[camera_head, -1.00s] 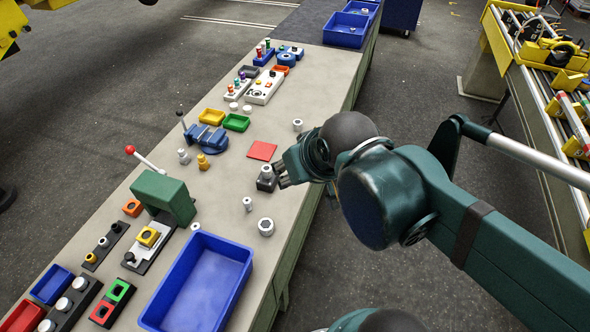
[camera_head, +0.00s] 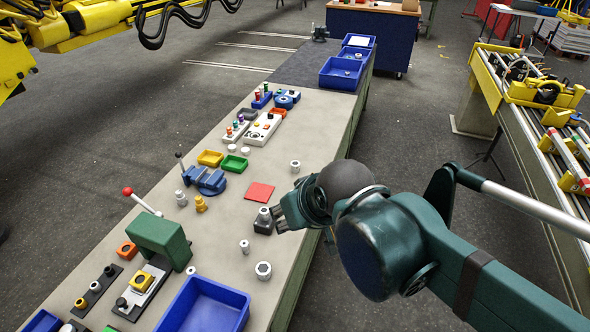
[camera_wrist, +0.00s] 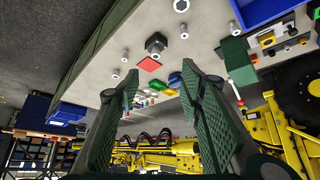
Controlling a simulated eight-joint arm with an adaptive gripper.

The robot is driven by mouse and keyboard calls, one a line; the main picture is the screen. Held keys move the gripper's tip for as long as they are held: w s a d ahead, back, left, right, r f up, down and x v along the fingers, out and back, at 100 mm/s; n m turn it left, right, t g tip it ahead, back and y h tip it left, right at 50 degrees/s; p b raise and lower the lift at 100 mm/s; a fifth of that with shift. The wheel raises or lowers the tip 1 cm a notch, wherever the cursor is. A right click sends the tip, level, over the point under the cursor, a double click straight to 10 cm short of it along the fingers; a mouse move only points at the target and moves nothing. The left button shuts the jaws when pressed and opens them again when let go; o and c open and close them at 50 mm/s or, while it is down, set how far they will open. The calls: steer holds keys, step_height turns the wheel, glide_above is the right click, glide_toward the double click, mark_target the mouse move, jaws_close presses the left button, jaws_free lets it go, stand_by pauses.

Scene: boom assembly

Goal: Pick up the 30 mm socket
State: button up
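Several grey metal sockets stand on the bench, and I cannot read which is the 30 mm one. One socket (camera_head: 264,214) stands on a small dark block beside the red square; it also shows in the wrist view (camera_wrist: 156,42). A wide socket (camera_head: 263,270) stands near the front edge and appears at the top of the wrist view (camera_wrist: 181,5). A slimmer socket (camera_head: 244,246) and another (camera_head: 295,166) stand apart. My gripper (camera_head: 278,219) is just right of the dark block. In the wrist view its fingers (camera_wrist: 160,68) are spread with nothing between them.
A red square (camera_head: 259,192) lies behind the dark block. A blue vise (camera_head: 207,181), a green press (camera_head: 160,240) and a blue bin (camera_head: 205,305) stand on the bench (camera_head: 225,225). Bare bench surrounds the nearby sockets.

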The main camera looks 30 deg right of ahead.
steer(key=shift+o, duration=1.2)
steer(key=w, duration=0.2)
steer(key=m+g+h+b, duration=0.2)
steer(key=m+g+h, duration=0.3)
steer(key=m, duration=0.9)
glide_above(295, 167)
steer(key=w+a, duration=0.1)
steer(key=a, duration=0.1)
step_height(295, 167, down, 28)
steer(key=shift+w+a+f+g+y, duration=0.1)
steer(key=shift+a+f+g+y, duration=0.05)
steer(key=shift+g+y, duration=0.25)
